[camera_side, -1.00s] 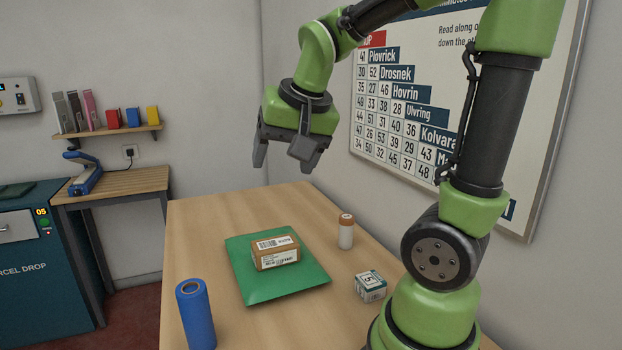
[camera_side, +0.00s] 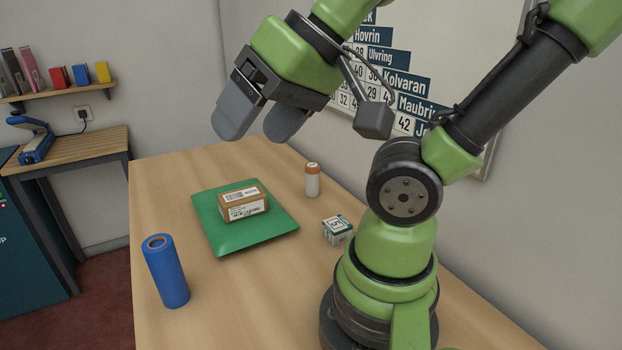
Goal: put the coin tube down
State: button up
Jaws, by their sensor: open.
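A small white tube with a copper-brown top (camera_side: 312,181), which looks like the coin tube, stands upright on the wooden table (camera_side: 290,300), right of the green mailer. My gripper (camera_side: 258,124) is open, its two grey fingers apart with nothing between them. It hangs in the air, up and left of the tube in the picture, clear of it and of the tabletop.
A brown labelled box (camera_side: 243,204) lies on a green mailer (camera_side: 211,226). A blue roll (camera_side: 165,271) stands at the front left. A small white-and-green box (camera_side: 337,230) sits near my base. A wall board (camera_side: 402,83) is behind. Bare table surrounds these.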

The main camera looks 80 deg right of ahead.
jog(key=w+d+f+m+h, duration=0.2)
jog(key=w+d+m, duration=0.1)
jog(key=w+d, duration=0.4)
jog(key=m+g+h, duration=0.6)
jog(key=m+h, duration=0.2)
jog(key=h, duration=0.1)
send_over(312, 172)
jog(key=a, duration=0.5)
notch_tip(312, 172, down, 19)
jog(key=x, duration=0.4)
jog(key=shift+s, duration=0.2)
jog(key=shift+x, duration=2.85)
jog(key=shift+s+d+r, duration=0.1)
jog(key=shift+r, duration=0.1)
jog(key=c, duration=1.2)
jog(key=shift+r, duration=0.1)
